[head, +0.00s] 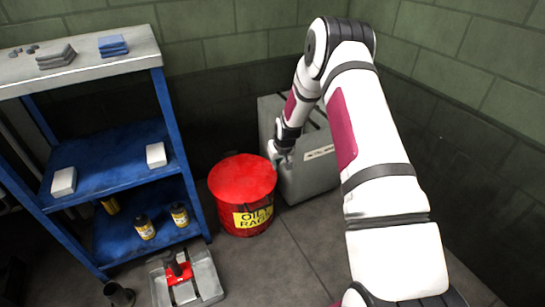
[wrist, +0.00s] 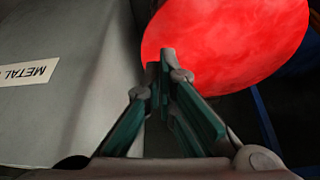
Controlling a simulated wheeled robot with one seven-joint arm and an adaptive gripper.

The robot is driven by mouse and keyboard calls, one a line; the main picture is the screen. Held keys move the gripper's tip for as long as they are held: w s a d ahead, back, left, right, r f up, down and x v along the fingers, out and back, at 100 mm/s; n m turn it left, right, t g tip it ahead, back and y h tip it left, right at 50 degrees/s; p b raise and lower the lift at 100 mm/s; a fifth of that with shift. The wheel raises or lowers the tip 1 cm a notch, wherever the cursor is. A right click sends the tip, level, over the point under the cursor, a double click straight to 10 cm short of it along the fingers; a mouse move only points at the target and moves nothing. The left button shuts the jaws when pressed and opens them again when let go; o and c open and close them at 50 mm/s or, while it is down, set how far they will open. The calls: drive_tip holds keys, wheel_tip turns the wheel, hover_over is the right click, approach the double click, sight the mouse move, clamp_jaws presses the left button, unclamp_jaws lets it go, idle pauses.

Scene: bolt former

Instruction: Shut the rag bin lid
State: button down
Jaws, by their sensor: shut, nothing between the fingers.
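The round red rag bin (head: 240,217) stands on the floor between the shelf and the grey box, with a yellow label reading OILY RAGS. Its red lid (head: 240,178) lies over the bin's top and looks flat, with no gap showing from here. In the wrist view the lid (wrist: 235,40) fills the upper right. My gripper (head: 281,157) is by the lid's right rim in the head view. In the wrist view my gripper (wrist: 160,68) has its green-grey fingers together, empty, with the tips in front of the lid's edge. I cannot tell whether they touch it.
A grey box (head: 308,176) with a label, reading METAL in the wrist view, stands close right of the bin. A blue shelf (head: 110,157) with bottles and small boxes is at the left. A grey tray (head: 205,278) with a red item lies on the floor in front.

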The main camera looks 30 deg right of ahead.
sight(274, 182)
drive_tip(key=s+f+t, duration=0.1)
drive_tip(key=f, duration=0.1)
drive_tip(key=f+t+b, duration=0.1)
drive_tip(key=f+t, duration=0.1)
drive_tip(key=f, duration=0.1)
drive_tip(key=s+f+t, duration=0.1)
drive_tip(key=f, duration=0.2)
drive_tip(key=shift+s+f+t+b, duration=0.25)
drive_tip(key=shift+s+t+b, duration=0.05)
drive_tip(key=shift+s+f, duration=0.1)
drive_tip(key=shift+f, duration=1.55)
